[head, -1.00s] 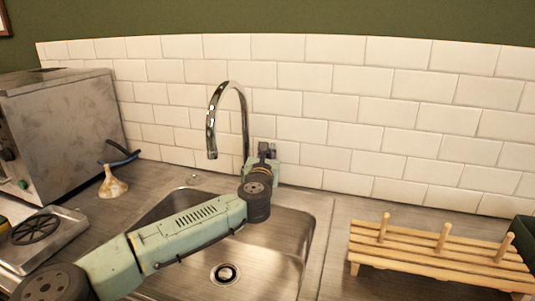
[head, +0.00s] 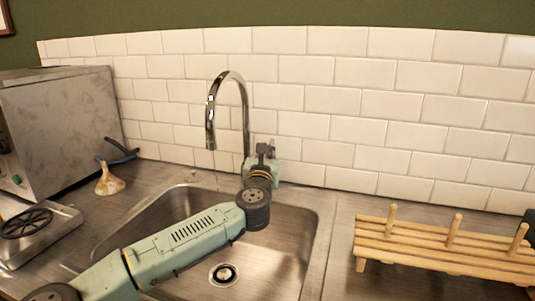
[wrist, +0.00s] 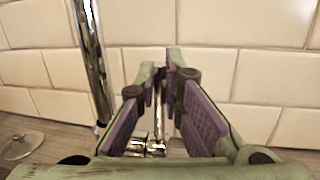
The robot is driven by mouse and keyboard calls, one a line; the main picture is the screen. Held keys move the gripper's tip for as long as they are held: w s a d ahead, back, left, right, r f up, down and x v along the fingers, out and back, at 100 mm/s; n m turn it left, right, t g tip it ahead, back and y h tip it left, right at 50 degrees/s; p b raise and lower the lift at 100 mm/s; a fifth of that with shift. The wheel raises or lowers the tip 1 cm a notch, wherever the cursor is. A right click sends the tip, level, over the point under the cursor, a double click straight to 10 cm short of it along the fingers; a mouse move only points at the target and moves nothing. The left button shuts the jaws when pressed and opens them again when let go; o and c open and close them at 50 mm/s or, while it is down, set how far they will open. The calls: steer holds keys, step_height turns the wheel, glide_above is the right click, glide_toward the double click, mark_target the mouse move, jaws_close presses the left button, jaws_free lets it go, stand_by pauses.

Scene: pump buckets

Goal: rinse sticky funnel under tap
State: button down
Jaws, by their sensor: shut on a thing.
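The funnel (head: 110,181), cream with brown stains, stands wide end down on the counter left of the sink (head: 285,255). The chrome tap (head: 245,115) arches over the sink's back edge, and a thin stream of water (head: 217,175) falls from its spout. My gripper (head: 262,155) is at the tap's base, right of its upright pipe. In the wrist view my gripper (wrist: 161,80) is shut on a slim chrome tap lever (wrist: 158,118), which stands between the fingers. My wrist hides the lever in the head view.
A wooden peg rack (head: 445,250) stands right of the sink. A steel appliance (head: 55,130) and a burner plate (head: 35,230) are at left. White wall tiles close off the back.

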steer(key=c, duration=1.7)
jaws_free()
steer(key=s+a+f, duration=0.1)
steer(key=s, duration=1)
steer(key=shift+s+a+f, duration=0.2)
steer(key=shift+s+f, duration=0.1)
steer(key=shift+s, duration=0.1)
